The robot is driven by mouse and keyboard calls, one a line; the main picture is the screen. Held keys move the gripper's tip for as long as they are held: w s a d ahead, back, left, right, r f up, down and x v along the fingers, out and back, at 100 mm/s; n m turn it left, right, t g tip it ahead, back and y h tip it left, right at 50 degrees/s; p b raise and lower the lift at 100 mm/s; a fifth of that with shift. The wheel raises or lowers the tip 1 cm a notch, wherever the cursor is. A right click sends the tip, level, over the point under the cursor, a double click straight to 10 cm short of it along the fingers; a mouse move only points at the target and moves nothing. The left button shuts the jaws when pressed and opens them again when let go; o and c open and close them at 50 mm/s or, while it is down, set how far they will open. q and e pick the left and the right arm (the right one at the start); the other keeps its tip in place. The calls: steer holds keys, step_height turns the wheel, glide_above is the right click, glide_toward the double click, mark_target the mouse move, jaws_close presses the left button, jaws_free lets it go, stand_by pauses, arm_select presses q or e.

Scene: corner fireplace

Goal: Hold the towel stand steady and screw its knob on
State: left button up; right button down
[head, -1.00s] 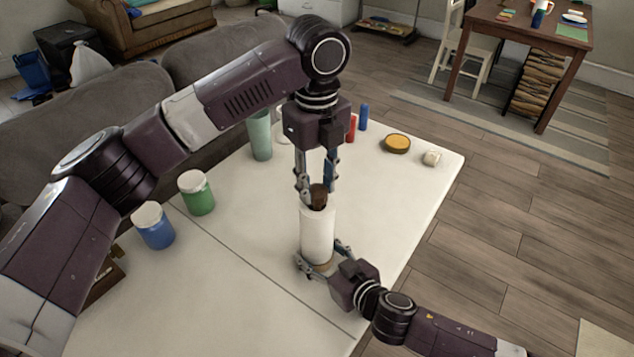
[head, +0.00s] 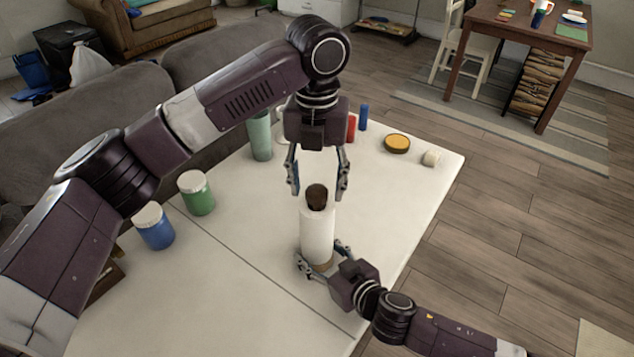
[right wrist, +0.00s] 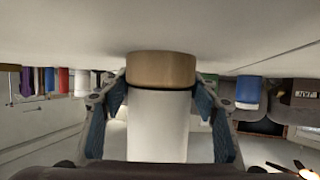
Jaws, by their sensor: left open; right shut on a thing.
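The towel stand (head: 317,238) stands upright on the white table, a white roll on a tan base. Its dark brown knob (head: 317,196) sits on top of the roll. My left gripper (head: 318,190) points down over the stand, open, with its fingers apart on either side of the knob. My right gripper (head: 322,262) is shut on the stand low down, near its base. In the right wrist view the tan base (right wrist: 161,70) and white roll (right wrist: 158,125) are between the fingers. Whether the knob is fully seated cannot be told.
On the white table (head: 240,270) are a blue jar (head: 154,228), a green jar (head: 196,193), a pale green cup (head: 260,138), red (head: 351,128) and blue (head: 363,117) items, a yellow-topped tin (head: 397,144) and a small pale object (head: 431,158). The table front is clear.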

arm_select(q)
step_height(320, 180, up, 12)
stand_by(0.6)
arm_select(e)
steer(key=c, duration=0.7)
jaws_free()
steer(key=v, duration=1.2)
arm_select(q)
steer(key=shift+f, duration=0.1)
arm_select(e)
steer(key=shift+d+f, duration=0.1)
steer(key=shift+f, duration=0.05)
